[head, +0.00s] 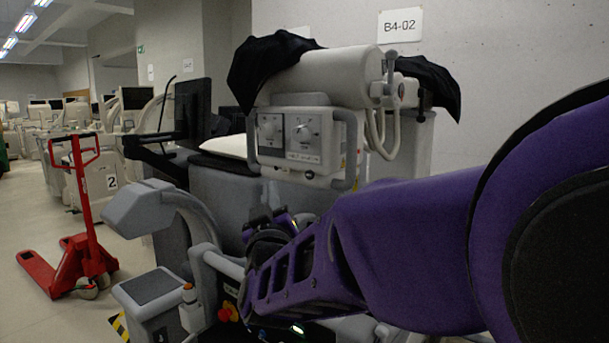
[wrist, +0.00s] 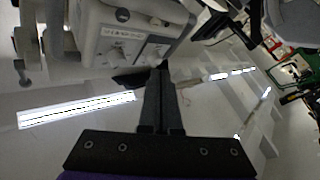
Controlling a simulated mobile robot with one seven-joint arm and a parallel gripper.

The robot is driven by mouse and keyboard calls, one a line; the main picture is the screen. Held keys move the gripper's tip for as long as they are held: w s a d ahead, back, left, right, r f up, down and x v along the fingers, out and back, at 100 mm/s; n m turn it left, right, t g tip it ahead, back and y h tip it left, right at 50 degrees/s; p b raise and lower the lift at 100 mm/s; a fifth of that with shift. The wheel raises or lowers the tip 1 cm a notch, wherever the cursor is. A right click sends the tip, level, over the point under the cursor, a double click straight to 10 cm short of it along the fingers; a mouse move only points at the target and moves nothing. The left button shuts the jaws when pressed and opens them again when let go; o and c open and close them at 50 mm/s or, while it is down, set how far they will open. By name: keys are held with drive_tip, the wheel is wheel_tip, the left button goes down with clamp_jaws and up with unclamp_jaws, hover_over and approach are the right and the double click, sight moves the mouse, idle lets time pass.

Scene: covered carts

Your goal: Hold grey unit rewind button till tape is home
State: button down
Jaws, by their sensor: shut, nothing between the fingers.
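The grey unit (head: 328,177), with two dial panels on its front and a handle on each side, is mounted on a covered cart. In the wrist view the unit (wrist: 88,42) is at the upper left, its labelled front facing the fingers. I cannot make out a rewind button or a tape in either view. My gripper (wrist: 163,66) is shut and empty, its fingertips by the unit's panel edge; I cannot tell whether they touch it. In the head view my purple arm reaches in below the unit and the fingers are not clearly seen.
A light cylinder (head: 335,72) with black cloth (head: 262,70) draped over it sits above the unit. A grey curved arm (head: 150,207) stands at the left of the cart. A red pallet jack (head: 88,225) stands on open floor, farther left. A wall (head: 500,60) is behind.

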sight(309, 175)
drive_tip(key=shift+w+d+b, duration=0.25)
drive_tip(key=shift+w+d, duration=0.65)
drive_tip(key=shift+w, duration=0.25)
drive_tip(key=shift+w+d+b, duration=0.3)
drive_tip(key=shift+w+d, duration=0.6)
drive_tip(key=shift+w, duration=0.25)
drive_tip(key=shift+w+d+b, duration=0.25)
drive_tip(key=shift+w+d, duration=0.65)
drive_tip(key=shift+w, duration=0.25)
drive_tip(key=shift+w+d, duration=0.1)
drive_tip(key=shift+w+d+b, duration=0.15)
drive_tip(key=shift+w+b, duration=0.1)
drive_tip(key=shift+b, duration=0.15)
drive_tip(key=shift+w+d+b, duration=0.3)
drive_tip(key=shift+w, duration=0.05)
idle(0.5)
drive_tip(key=shift+s, duration=0.1)
drive_tip(key=shift+s+a, duration=0.5)
drive_tip(key=shift+s, duration=0.1)
